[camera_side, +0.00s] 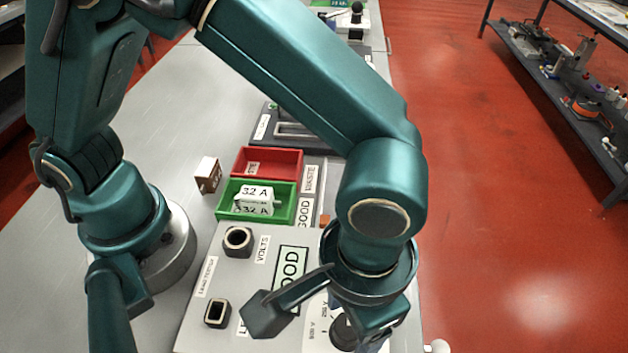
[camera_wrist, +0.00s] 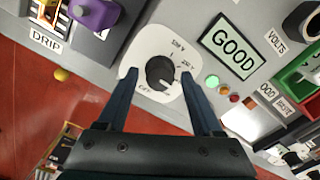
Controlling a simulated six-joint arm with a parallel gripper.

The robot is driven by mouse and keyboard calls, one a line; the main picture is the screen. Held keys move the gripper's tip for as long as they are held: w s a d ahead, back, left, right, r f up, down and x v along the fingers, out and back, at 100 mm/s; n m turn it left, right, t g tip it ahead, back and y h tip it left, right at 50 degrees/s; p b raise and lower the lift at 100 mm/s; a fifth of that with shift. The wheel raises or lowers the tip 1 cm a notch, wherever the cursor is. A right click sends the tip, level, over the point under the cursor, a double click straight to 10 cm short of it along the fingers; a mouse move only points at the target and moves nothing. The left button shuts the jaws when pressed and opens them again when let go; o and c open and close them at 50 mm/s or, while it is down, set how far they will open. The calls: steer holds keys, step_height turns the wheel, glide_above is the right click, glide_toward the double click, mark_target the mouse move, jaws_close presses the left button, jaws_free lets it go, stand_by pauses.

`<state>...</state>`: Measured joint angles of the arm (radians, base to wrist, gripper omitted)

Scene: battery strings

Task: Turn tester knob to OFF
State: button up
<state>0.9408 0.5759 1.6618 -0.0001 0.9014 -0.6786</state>
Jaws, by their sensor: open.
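The tester knob (camera_wrist: 160,73) is round and black, on a pale dial plate (camera_wrist: 142,45) with printed positions, OFF at the lower left in the wrist view. I cannot clearly read which position its pointer marks. In the side view the knob (camera_side: 343,331) is partly hidden by my wrist and fingers. My gripper (camera_wrist: 159,76) is open, with one finger on each side of the knob and a visible gap to it. In the side view my gripper (camera_side: 315,328) is low over the front of the tester (camera_side: 215,270).
The tester's display (camera_wrist: 230,48) reads GOOD. Small lamps (camera_wrist: 212,80) sit beside the dial. Two sockets (camera_side: 238,241) (camera_side: 216,312) are on the panel's left. Behind stand a green bin (camera_side: 227,213) holding a white labelled block (camera_side: 254,200) and a red bin (camera_side: 284,161).

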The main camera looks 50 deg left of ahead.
jaws_close()
steer(key=m, duration=0.5)
steer(key=shift+m, duration=0.4)
steer(key=m, duration=0.3)
steer(key=shift+m, duration=1.4)
